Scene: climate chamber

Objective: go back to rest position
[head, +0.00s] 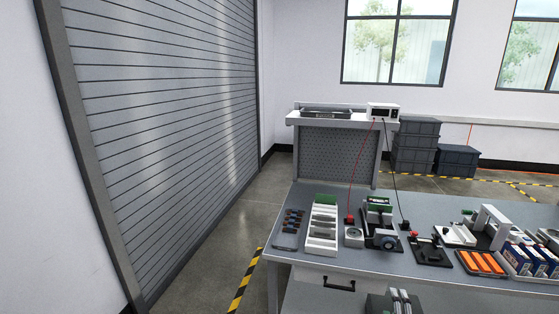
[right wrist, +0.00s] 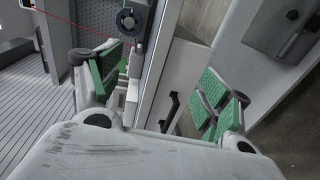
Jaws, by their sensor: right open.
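My right gripper (right wrist: 168,82) shows in the right wrist view with its two green-padded fingers spread wide apart. No object is held between them. Beyond the fingers are the edge of the workbench and a dark drawer handle (right wrist: 170,108). The gripper looks apart from the bench, but the exact gap cannot be told. In the head view the workbench (head: 300,262) shows with the same handle (head: 338,286) on its front. My left gripper is not in view.
On the bench stand a white compartment tray (head: 322,228), several small devices, orange parts (head: 482,262) and blue-and-white boxes (head: 520,258). A side bench carries a white power supply (head: 383,111). Dark crates (head: 415,145) stand behind. Floor left of the bench is clear, beside a shutter (head: 165,110).

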